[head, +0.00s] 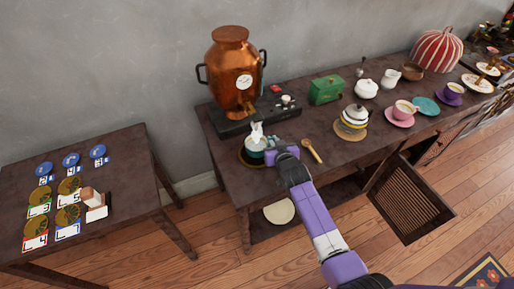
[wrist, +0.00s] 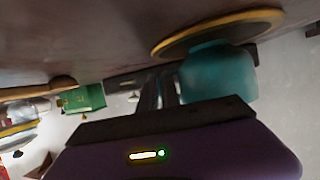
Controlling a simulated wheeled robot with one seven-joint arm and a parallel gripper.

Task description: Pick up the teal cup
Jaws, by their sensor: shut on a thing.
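The teal cup (head: 254,150) is at the front left of the long dark table, below the copper urn. A white shape (head: 257,132), like steam or cloth, rises from its top. A dark round mat with a yellow rim (head: 243,161) lies under it. My gripper (head: 271,153) reaches the cup from the right and is shut on it. In the wrist view, which is upside down, the cup (wrist: 217,75) sits against the mat (wrist: 170,46), with my fingers (wrist: 165,88) at its side. I cannot tell whether the cup is clear of the mat.
A wooden spoon (head: 312,150) lies just right of my gripper. A glass pot (head: 353,120), a green box (head: 325,90) and the copper urn (head: 233,75) stand nearby. A low table (head: 128,165) with discs and cards is at left. An open cabinet door (head: 410,196) juts out at right.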

